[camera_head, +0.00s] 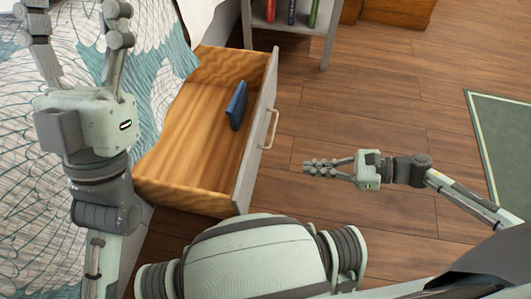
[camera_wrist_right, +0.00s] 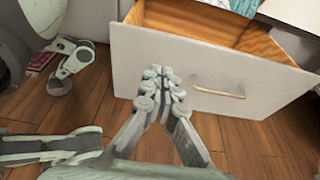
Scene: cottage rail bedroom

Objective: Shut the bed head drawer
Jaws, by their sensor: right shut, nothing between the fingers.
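The bed head drawer (camera_head: 258,140) is pulled well out from the bed in the head view, its wooden inside (camera_head: 187,120) showing. Its pale front carries a bar handle (camera_head: 270,128). A blue book (camera_head: 237,105) stands inside near the front. My right gripper (camera_head: 307,167) is shut and empty, to the right of the drawer front and apart from it, pointing at it. In the right wrist view the fingertips (camera_wrist_right: 161,80) appear before the drawer front (camera_wrist_right: 180,60), left of the handle (camera_wrist_right: 218,92). My left gripper (camera_head: 77,10) is open and empty over the bed.
The bed (camera_head: 160,75) with a patterned cover lies on the left. A grey shelf (camera_head: 327,48) with several books stands beyond the drawer. A green rug (camera_head: 505,135) lies at the right.

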